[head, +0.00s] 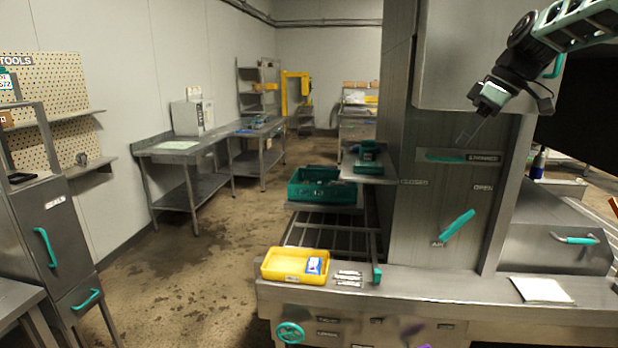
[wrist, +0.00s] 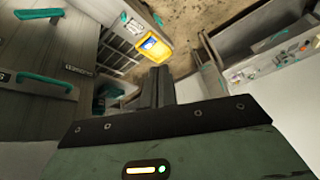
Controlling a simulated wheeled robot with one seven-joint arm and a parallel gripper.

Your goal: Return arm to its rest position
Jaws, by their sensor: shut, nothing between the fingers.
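My gripper (head: 466,137) hangs at the upper right in the head view, at the end of my raised dark and green arm. Its thin fingers point down and left, in front of the grey steel cabinet and close to the panel with the green handle (head: 445,157). In the wrist view the dark fingers (wrist: 160,86) are together, with nothing between them. Whether the gripper touches the panel cannot be told.
A yellow tray (head: 290,278) holding a blue-white packet sits on the steel counter (head: 420,283). A green lever (head: 457,224) lies tilted on the cabinet face. A green crate (head: 300,188) stands behind. The floor at left is clear.

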